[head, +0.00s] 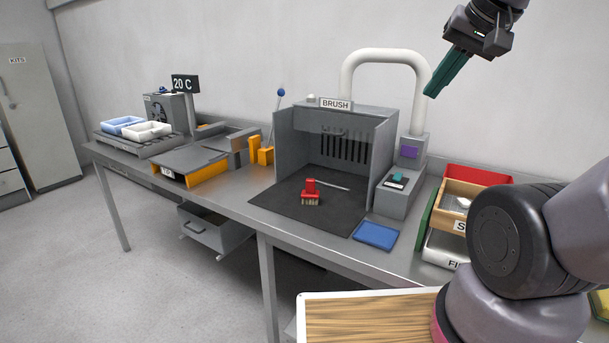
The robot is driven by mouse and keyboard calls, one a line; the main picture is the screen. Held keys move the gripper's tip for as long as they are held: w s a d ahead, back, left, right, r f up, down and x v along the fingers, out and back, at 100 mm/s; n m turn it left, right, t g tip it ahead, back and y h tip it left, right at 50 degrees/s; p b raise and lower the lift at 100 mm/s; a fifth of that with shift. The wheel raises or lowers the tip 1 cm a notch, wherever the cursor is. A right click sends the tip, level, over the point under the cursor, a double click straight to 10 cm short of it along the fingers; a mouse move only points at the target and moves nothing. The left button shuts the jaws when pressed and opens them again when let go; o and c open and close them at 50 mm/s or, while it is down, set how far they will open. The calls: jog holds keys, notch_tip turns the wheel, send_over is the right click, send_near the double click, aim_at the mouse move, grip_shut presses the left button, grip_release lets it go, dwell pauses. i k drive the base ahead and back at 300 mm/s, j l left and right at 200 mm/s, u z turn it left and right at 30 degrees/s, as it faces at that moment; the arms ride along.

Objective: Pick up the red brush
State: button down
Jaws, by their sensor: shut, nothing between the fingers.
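The red brush (311,189) stands on a dark mat (281,206) at the open front of a grey booth labelled BRUSH. Its red handle is up and its pale bristles point down to the mat. A thin light rod (331,186) lies just behind it to the right. My gripper (432,92) is shut and empty, with green fingers pointing down and left. It is high above the bench, up and to the right of the brush and well apart from it.
The booth walls (295,150) enclose the mat's back and sides. A blue tray (376,235) lies to the right front. A grey box with a purple panel (409,152) and a white pipe (386,54) stand right of the booth. Stacked bins (476,176) are farther right.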

aim_at(310, 194)
jog(key=j+z, duration=0.2)
jog(key=j, duration=0.35)
jog(key=j+z, duration=0.2)
jog(key=j, duration=0.3)
jog(key=j+z, duration=0.15)
jog(key=j, duration=0.4)
jog(key=j+z, duration=0.2)
jog(key=j, duration=0.35)
jog(key=k+j+z, duration=0.2)
jog(key=j, duration=0.3)
jog(key=j+z, duration=0.2)
jog(key=j, duration=0.35)
